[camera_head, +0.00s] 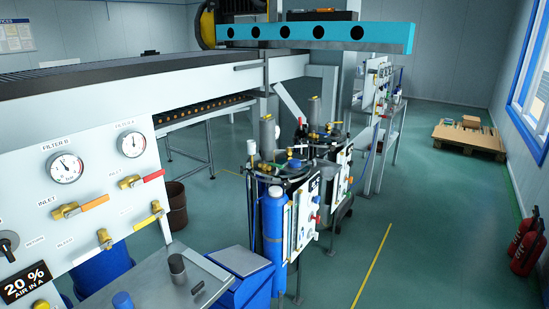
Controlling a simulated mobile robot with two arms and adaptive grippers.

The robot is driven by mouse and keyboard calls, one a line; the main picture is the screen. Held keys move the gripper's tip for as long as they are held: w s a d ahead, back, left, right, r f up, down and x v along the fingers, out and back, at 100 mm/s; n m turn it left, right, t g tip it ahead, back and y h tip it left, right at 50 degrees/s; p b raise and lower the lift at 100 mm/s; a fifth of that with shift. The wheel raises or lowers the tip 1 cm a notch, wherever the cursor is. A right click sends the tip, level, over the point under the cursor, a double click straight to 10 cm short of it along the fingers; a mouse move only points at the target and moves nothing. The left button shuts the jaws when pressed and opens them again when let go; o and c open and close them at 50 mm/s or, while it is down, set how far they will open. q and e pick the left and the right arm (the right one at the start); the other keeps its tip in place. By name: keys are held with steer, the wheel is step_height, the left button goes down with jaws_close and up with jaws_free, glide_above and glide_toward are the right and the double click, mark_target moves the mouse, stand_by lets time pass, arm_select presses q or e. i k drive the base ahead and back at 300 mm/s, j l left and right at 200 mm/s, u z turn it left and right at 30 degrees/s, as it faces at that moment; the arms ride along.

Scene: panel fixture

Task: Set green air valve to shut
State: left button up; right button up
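A white valve panel (25,185) stands at the left with two round gauges. Below the gauges are a brass valve with an orange handle (94,203) and one with a red handle (154,176). Two smaller brass valves with yellow handles sit lower, one at the right (157,209) and one at the left (104,239). A black knob (8,244) is at the left edge above a "20 % AIR IN A" label (26,283). I cannot make out a green valve handle on this panel; the panel is cut off at the left. Neither gripper is in view.
A metal table (150,285) with small cylinders stands below the panel, beside a blue bin (230,290). A cart with a blue cylinder (273,240) stands in the centre. Red extinguishers (528,245) stand at the right edge. The floor at centre right is clear.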

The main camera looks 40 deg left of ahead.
mark_target(278, 166)
steer(key=i+u, duration=0.8)
steer(key=i+l+u, duration=0.15)
steer(key=u, duration=0.2)
steer(key=i+l+u, duration=0.25)
steer(key=i+u, duration=0.15)
steer(key=i+l+u, duration=0.2)
steer(key=l, duration=0.2)
steer(key=i+l+u, duration=0.2)
steer(key=l, duration=0.2)
steer(key=l+u, duration=0.25)
steer(key=l, duration=0.15)
steer(key=i+l+u, duration=0.2)
steer(key=l, duration=0.25)
steer(key=k, duration=0.1)
